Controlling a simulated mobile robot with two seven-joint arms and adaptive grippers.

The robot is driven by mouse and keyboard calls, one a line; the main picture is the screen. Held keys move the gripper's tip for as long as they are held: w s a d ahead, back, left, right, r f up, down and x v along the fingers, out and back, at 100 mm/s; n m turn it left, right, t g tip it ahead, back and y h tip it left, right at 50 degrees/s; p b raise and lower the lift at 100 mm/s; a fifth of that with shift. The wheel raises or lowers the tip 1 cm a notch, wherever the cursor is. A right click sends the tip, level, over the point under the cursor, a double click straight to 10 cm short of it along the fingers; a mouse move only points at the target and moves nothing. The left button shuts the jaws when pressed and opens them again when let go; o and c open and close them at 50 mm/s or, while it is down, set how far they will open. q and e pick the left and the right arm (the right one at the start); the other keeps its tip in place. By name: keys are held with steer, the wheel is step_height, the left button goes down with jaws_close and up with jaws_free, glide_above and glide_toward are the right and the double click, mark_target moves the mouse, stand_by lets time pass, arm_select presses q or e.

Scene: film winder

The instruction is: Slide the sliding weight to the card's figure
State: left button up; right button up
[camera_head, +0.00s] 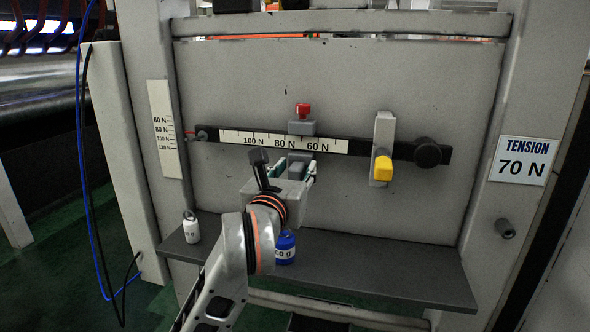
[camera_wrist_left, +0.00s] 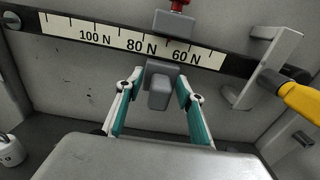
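The sliding weight is a grey block (camera_head: 302,128) with a red knob (camera_head: 303,110) on the dark beam. Its top stands above the scale strip (camera_head: 235,138), between the 80 N and 60 N labels. Its lower grey part (camera_wrist_left: 158,92) hangs below the beam in the left wrist view. My left gripper (camera_wrist_left: 160,80) is open, with its teal-padded fingers on either side of that lower part and gaps showing. In the head view, the left gripper (camera_head: 296,165) is just below the beam. The card (camera_head: 522,160) reads "TENSION 70 N". My right gripper is not in view.
A yellow-handled lever (camera_head: 383,168) on a grey bracket and a round black knob (camera_head: 427,153) are right of the weight. A white weight (camera_head: 191,228) and a blue weight (camera_head: 285,246) stand on the grey shelf (camera_head: 390,275). A second scale (camera_head: 165,130) is at left.

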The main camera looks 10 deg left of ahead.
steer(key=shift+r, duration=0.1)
arm_select(q)
steer(key=s, duration=1.2)
steer(key=shift+a, duration=0.15)
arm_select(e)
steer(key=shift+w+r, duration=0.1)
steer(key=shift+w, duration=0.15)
